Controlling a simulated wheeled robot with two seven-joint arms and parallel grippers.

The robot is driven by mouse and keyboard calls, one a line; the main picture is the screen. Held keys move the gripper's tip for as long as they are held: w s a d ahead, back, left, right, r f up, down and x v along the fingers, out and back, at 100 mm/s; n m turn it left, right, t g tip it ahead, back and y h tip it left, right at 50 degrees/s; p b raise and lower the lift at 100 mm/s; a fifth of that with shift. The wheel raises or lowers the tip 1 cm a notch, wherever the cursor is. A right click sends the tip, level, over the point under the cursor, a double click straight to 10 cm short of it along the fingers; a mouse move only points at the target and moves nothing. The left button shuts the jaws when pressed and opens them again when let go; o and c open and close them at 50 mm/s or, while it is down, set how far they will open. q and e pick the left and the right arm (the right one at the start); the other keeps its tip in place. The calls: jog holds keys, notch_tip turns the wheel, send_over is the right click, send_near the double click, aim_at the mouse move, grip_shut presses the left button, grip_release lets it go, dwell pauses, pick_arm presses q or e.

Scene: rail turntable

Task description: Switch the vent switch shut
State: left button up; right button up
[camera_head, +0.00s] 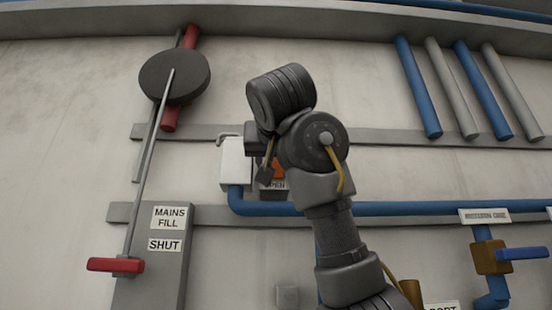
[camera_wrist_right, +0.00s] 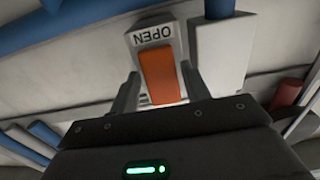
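The vent switch shows as an orange rocker (camera_wrist_right: 161,76) below a plate reading OPEN (camera_wrist_right: 153,34), upside down in the right wrist view. In the head view only a bit of the orange switch (camera_head: 279,170) and part of the OPEN label (camera_head: 273,185) show behind my right arm. My right gripper (camera_wrist_right: 160,86) is open, with one finger on each side of the orange rocker. Small gaps show beside it; I cannot tell if the fingertips touch. One finger shows in the head view near the switch (camera_head: 266,172). My left gripper is not in view.
A white box (camera_head: 235,160) sits close beside the switch, with a blue pipe (camera_head: 380,209) running below. At left is a MAINS FILL panel (camera_head: 172,270) with a red lever (camera_head: 116,265). At right is a brass valve (camera_head: 490,257) with a blue handle.

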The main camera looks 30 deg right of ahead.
jog(key=c, duration=0.7)
jog(key=shift+o, duration=0.2)
jog(key=shift+s+a+r+g+y, duration=0.1)
jog(key=shift+r+g+y, duration=0.2)
jog(key=shift+g, duration=0.4)
jog(key=shift+s+r+g+y, duration=0.1)
jog(key=shift+r+g+y, duration=0.15)
jog(key=shift+g, duration=0.45)
jog(key=shift+w+g+y, duration=0.1)
jog(key=shift+g+y, duration=0.25)
jog(key=shift+g, duration=0.25)
jog(key=o, duration=1)
